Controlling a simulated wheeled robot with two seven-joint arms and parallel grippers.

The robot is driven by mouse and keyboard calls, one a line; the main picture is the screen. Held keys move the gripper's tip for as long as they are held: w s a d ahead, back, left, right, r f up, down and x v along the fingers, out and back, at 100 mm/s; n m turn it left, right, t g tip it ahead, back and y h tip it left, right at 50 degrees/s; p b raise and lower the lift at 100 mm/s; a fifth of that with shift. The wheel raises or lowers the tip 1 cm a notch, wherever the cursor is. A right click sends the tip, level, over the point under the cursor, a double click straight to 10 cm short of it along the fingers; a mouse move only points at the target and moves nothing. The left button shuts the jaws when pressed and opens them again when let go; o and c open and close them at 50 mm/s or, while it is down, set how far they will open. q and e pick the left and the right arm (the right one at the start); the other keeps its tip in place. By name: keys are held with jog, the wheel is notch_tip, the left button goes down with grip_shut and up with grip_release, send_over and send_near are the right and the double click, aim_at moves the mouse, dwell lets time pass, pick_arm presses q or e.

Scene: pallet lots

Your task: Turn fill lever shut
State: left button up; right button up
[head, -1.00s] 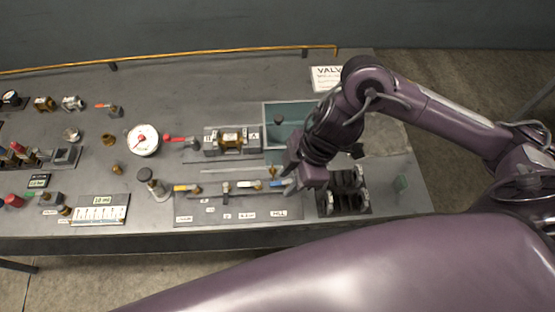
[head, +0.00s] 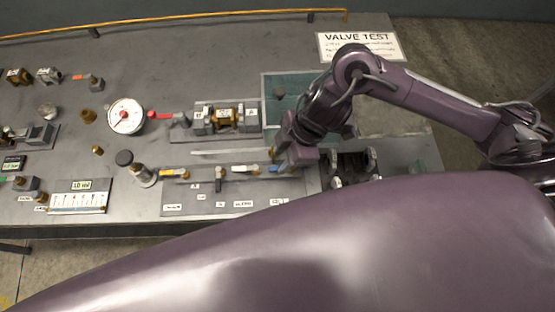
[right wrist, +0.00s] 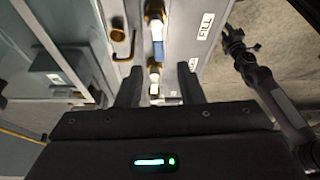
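The fill lever is a blue handle (right wrist: 158,50) on a brass valve, beside a white FILL label (right wrist: 206,27) in the right wrist view. In the head view a blue lever (head: 273,169) shows at the right end of the valve row, partly hidden by my right gripper (head: 283,162). In the right wrist view my right gripper (right wrist: 158,90) has its two dark fingers apart, with brass and pale valve parts showing between them. The blue handle appears beyond the fingertips; I cannot tell whether they touch anything.
A teal tray (head: 268,96) lies behind the gripper. A red-handled valve block (head: 227,118), a round gauge (head: 125,116) and a black-knobbed valve (head: 124,158) stand to the left. A dark rack (head: 352,165) is right of the gripper. A VALVE TEST sign (head: 358,47) is behind.

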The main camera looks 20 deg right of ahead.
aim_at(273, 168)
jog(key=x, duration=0.2)
jog(key=shift+a+f, duration=0.1)
jog(key=shift+f, duration=0.15)
jog(key=shift+w+a+f, duration=0.15)
jog(key=shift+f, duration=0.45)
grip_shut()
